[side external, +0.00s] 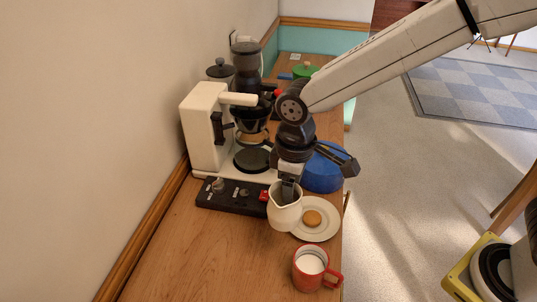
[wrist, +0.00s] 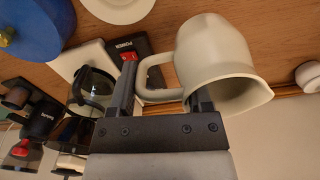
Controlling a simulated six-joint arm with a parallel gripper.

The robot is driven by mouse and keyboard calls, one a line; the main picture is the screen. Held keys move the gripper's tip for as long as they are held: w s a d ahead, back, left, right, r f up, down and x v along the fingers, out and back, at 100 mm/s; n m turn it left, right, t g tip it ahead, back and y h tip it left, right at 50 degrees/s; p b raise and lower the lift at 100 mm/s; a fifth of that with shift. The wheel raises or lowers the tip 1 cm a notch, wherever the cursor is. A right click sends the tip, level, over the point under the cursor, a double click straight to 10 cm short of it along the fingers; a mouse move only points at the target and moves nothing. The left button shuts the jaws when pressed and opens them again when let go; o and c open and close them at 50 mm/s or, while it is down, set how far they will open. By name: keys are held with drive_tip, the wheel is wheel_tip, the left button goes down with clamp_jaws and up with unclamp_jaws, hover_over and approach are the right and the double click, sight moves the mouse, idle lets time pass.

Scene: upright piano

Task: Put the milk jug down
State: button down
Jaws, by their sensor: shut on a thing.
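The cream milk jug (side external: 284,214) is upright in the side view, between the black switch panel and the plate. It overlaps the plate's left edge in the picture; I cannot tell whether its base touches the counter. My gripper (side external: 288,190) comes down from above at the jug's rim. In the wrist view the jug (wrist: 214,55) shows its open mouth, spout and looped handle. My gripper (wrist: 163,95) is shut on the jug at its handle side, with the handle between the fingers. One finger is at the rim, and its tip is partly hidden.
A white plate (side external: 326,232) with a biscuit (side external: 312,217) lies right of the jug. A red mug (side external: 309,263) of white liquid stands in front. The black switch panel (side external: 232,198), coffee maker (side external: 205,130) and blue object (side external: 322,172) are close behind. Bare wood (side external: 205,250) lies front left.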

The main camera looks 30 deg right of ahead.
drive_tip(key=shift+n, duration=0.8)
drive_tip(key=s+a, duration=0.2)
drive_tip(key=a, duration=0.1)
drive_tip(key=shift+s+a+r, duration=0.1)
drive_tip(key=shift+s+a, duration=0.05)
drive_tip(key=shift+s, duration=0.2)
drive_tip(key=shift+w+a+f, duration=1)
drive_tip(key=shift+w+f, duration=0.55)
drive_tip(key=shift+w, duration=0.45)
drive_tip(key=shift+w+a+f, duration=1.05)
drive_tip(key=shift+w+f, duration=0.5)
drive_tip(key=shift+w, duration=0.5)
drive_tip(key=shift+w+a+f, duration=1)
drive_tip(key=shift+w+f, duration=0.55)
drive_tip(key=shift+w, duration=0.45)
drive_tip(key=shift+f, duration=0.15)
drive_tip(key=shift+w+a+f, duration=0.1)
drive_tip(key=shift+w+f, duration=0.05)
drive_tip(key=shift+f, duration=1.55)
